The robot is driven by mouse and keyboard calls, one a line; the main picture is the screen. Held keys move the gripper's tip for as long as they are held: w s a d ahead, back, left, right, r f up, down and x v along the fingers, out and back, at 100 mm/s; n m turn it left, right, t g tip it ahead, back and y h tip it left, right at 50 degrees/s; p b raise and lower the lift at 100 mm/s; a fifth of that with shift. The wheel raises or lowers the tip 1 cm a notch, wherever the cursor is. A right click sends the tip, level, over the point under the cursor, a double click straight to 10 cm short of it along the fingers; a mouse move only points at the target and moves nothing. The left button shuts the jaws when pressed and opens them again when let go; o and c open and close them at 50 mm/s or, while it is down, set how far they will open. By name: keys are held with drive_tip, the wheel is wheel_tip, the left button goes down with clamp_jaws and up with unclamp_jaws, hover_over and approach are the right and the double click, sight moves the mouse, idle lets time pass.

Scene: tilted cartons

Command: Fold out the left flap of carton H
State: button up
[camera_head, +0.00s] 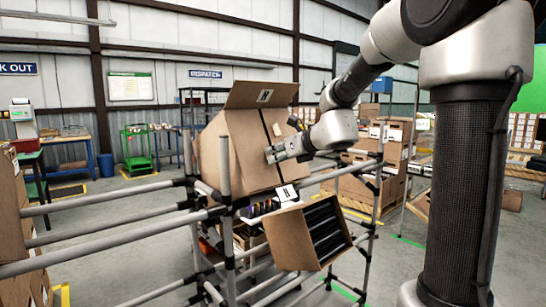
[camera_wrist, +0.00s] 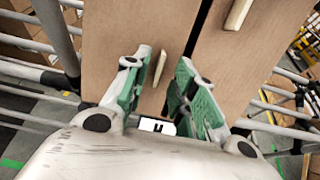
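A big tilted brown carton (camera_head: 236,150) stands on the pipe rack in the head view, with its top flap (camera_head: 263,95) standing up. A white card (camera_head: 286,193) that seems to read H sits below its front; a partly hidden card (camera_wrist: 158,126) shows in the wrist view. There, the left flap (camera_wrist: 110,45) and right flap (camera_wrist: 248,62) lie side by side, a dark gap between them. The left flap has a wooden tab (camera_wrist: 159,68). My gripper (camera_wrist: 162,62) is open, its green fingers on either side of this tab, apparently without gripping it. In the head view my gripper (camera_head: 272,153) is at the carton's front.
A smaller open carton (camera_head: 290,240) with dark items is tilted on the rack's lower level. The right flap has its own tab (camera_wrist: 238,13). Grey rack pipes (camera_head: 120,236) run around the cartons. More cartons (camera_head: 375,170) stand behind to the right.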

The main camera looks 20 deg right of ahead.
drive_tip(key=shift+x, duration=1.35)
drive_tip(key=shift+r, duration=0.1)
clamp_jaws()
